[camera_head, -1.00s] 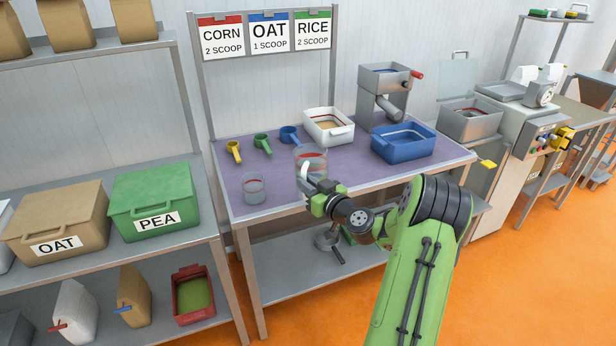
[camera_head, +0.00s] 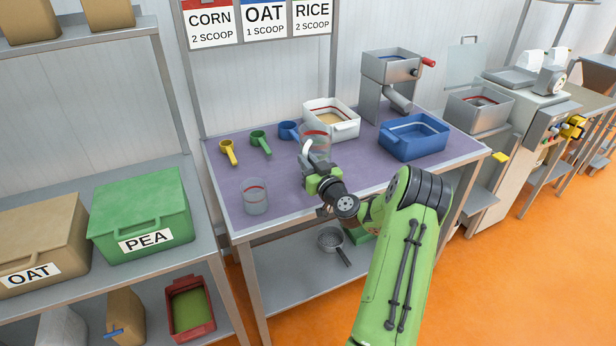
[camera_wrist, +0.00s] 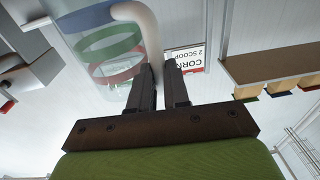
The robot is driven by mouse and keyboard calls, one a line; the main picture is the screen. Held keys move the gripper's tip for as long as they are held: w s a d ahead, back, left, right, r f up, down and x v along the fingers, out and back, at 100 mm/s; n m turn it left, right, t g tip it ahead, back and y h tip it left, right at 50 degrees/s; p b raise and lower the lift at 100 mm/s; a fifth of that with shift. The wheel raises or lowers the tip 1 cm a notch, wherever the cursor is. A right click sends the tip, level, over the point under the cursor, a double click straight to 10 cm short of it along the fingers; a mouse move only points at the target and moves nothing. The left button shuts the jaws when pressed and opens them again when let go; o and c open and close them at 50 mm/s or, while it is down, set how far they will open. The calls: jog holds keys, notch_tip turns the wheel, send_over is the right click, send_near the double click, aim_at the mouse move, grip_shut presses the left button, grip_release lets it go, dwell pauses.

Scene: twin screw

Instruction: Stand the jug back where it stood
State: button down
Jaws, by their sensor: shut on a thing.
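The jug (camera_head: 316,135) is a clear vessel with a red band and a white handle. My gripper (camera_head: 311,160) is shut on its white handle, which also shows between the fingers in the wrist view (camera_wrist: 147,40). In the head view the jug is over the purple worktop (camera_head: 275,178), in front of the white tub. I cannot tell whether its base touches the worktop. In the wrist view, red, green and blue bands show on the jug's clear wall (camera_wrist: 105,45).
A smaller clear cup (camera_head: 255,196) stands front left on the worktop. Yellow (camera_head: 229,152), green (camera_head: 260,143) and blue (camera_head: 289,131) scoops lie behind. A white tub (camera_head: 332,121), a blue tub (camera_head: 414,138) and a grey mill (camera_head: 390,80) stand to the right.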

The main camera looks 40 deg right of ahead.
jog(key=shift+w+f+b, duration=0.1)
jog(key=shift+f+b, duration=0.3)
jog(key=shift+f, duration=1.6)
jog(key=shift+a+f, duration=0.1)
jog(key=shift+f, duration=0.05)
jog(key=c, duration=1.1)
grip_release()
